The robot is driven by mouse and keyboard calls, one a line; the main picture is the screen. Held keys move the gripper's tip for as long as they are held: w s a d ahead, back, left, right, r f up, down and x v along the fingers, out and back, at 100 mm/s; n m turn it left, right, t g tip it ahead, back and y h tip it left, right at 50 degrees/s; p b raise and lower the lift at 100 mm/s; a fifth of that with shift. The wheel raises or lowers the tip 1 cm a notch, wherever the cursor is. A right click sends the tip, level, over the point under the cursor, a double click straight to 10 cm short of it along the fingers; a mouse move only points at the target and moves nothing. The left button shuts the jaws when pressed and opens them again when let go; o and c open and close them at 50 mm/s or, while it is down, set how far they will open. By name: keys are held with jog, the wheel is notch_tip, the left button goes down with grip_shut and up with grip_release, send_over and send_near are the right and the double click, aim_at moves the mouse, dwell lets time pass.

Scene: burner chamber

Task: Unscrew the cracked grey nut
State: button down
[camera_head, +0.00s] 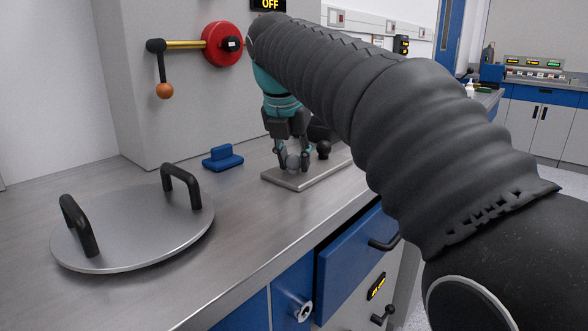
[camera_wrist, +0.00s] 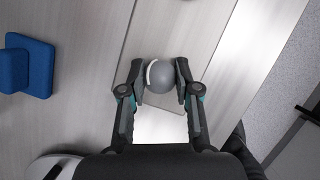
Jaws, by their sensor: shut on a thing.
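The grey nut (camera_wrist: 161,78) is a smooth, rounded grey piece with a pale curved mark on its left side in the wrist view. My gripper (camera_wrist: 157,82) has one finger on each side of it and is shut on it. In the head view, my gripper (camera_head: 293,161) points down at the grey metal plate (camera_head: 325,180) on the bench, with the nut (camera_head: 292,162) low between its fingertips. My fingers hide part of the nut, and I cannot tell whether it touches the plate.
A black knob (camera_head: 323,149) stands on the plate close beside my gripper. A blue block (camera_head: 223,158) and a round metal lid (camera_head: 135,230) with two black handles lie to the left. An orange-tipped lever (camera_head: 164,90) and red disc (camera_head: 222,44) project from the wall.

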jog(key=shift+n+y, duration=0.5)
jog(key=shift+n, duration=0.8)
jog(key=shift+n+y, duration=0.4)
jog(key=shift+n, duration=0.6)
jog(key=shift+c, duration=2.2)
grip_release()
jog(key=shift+r, duration=1.75)
